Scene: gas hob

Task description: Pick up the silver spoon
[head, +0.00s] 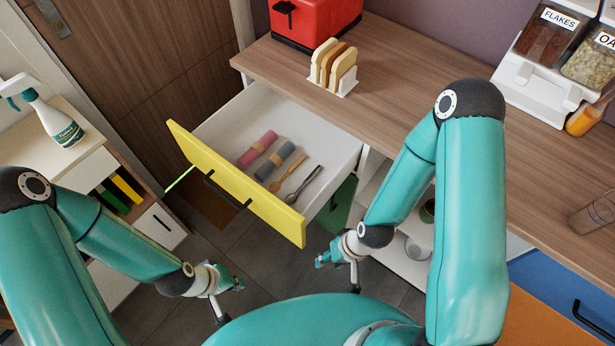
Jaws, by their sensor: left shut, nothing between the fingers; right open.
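The silver spoon (304,184) lies in the open drawer with the yellow front (236,184), near the drawer's right side. A wooden spoon (288,176) lies just left of it. My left gripper (233,284) is shut and empty, low in front of the drawer and apart from it. My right gripper (327,261) is open and empty, below and to the right of the drawer's front corner. Neither gripper touches the silver spoon.
A pink rolled napkin (257,149) and a blue-grey one (275,166) share the drawer. The wooden counter (400,95) above holds a red toaster (312,20), a toast rack (334,68) and cereal dispensers (560,50). A spray bottle (50,115) stands on the left cabinet.

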